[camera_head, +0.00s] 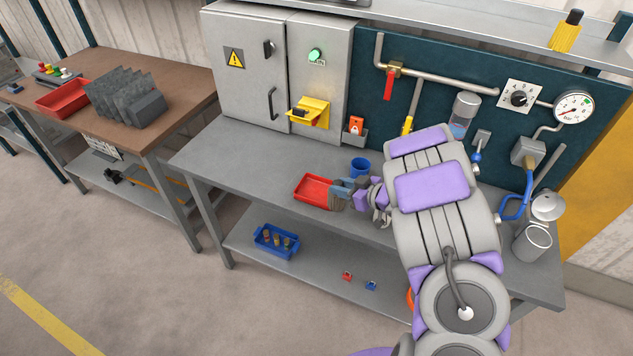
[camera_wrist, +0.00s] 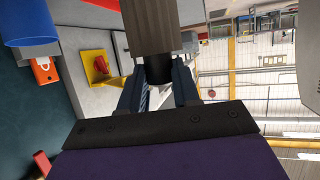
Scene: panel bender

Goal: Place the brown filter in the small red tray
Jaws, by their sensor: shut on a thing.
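The small red tray (camera_head: 311,189) sits on the grey bench top, left of my gripper (camera_head: 345,189) in the head view. A red strip that looks like its edge (camera_wrist: 117,52) shows in the wrist view. My gripper is shut on the brown filter (camera_head: 337,203), a ribbed grey-brown cylinder. In the wrist view the filter (camera_wrist: 150,28) has its black neck between my two fingers (camera_wrist: 158,88). In the head view it overlaps the tray's right edge; I cannot tell whether it touches the tray. My gripper hides part of that side.
A blue cup (camera_head: 360,167) stands just behind my gripper. A blue crate (camera_head: 262,246) with several small items sits on the lower shelf. A larger red tray (camera_head: 55,102) is on the brown table. Bench space left of the small tray is clear.

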